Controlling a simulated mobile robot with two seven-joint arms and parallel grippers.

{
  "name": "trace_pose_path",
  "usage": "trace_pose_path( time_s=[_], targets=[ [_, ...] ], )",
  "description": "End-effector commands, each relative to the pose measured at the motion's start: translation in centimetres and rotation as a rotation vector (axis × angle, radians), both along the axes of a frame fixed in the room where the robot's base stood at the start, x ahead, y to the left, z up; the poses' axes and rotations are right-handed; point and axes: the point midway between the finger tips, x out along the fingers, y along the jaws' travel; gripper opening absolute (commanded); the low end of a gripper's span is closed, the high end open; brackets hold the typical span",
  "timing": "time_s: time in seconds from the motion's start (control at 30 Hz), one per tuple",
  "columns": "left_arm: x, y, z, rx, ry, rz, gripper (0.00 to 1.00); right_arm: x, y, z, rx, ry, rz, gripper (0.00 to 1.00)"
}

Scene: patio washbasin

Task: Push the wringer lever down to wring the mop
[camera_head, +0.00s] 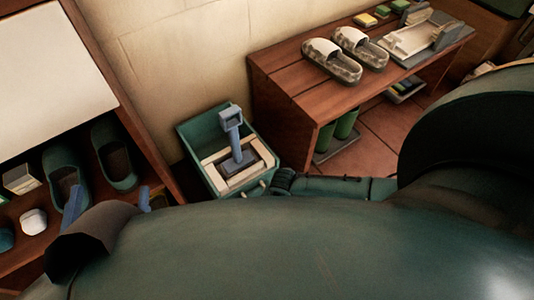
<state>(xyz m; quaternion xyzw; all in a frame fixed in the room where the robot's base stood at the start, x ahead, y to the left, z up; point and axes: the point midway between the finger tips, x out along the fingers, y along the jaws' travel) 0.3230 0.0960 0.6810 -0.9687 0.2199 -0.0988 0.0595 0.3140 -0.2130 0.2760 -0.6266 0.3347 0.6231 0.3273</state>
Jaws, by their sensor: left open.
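The green mop bucket (193,130) stands on the floor between the shoe rack and the bench. A cream wringer frame (210,160) sits in its top. The blue-grey wringer lever (232,125) stands up from the dark middle of the wringer. I cannot make out the mop. My left gripper (109,203) is at the lower left, in front of the shoe rack; its two blue-grey fingers are wide apart with nothing between them. It is apart from the lever, to its left and lower in the picture. My right gripper cannot be seen.
The shoe rack (150,150) at left holds dark green shoes (113,160) and small items. The wooden bench (290,75) at right carries patterned slippers (331,60) and a tray (415,40). Green boots (346,124) stand under it. My own green body fills the foreground.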

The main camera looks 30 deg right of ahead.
Motion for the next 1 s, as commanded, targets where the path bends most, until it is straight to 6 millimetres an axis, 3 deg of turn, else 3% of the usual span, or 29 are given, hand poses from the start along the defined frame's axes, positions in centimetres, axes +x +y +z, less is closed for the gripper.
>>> trace_pose_path(
  time_s=[0.03,0.33,0.5,1.0],
  targets=[
    [-0.1,0.1,0.7,0.017,0.003,0.007,0.80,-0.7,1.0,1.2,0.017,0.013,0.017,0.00],
    [0.0,1.1,0.8,0.086,0.110,0.054,0.80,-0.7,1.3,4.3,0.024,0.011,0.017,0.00],
    [0.1,1.9,0.6,0.096,0.255,0.084,0.80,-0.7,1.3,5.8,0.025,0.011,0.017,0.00],
    [-0.1,2.1,0.2,0.099,0.325,0.091,0.80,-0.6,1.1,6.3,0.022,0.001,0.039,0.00]
  ],
)
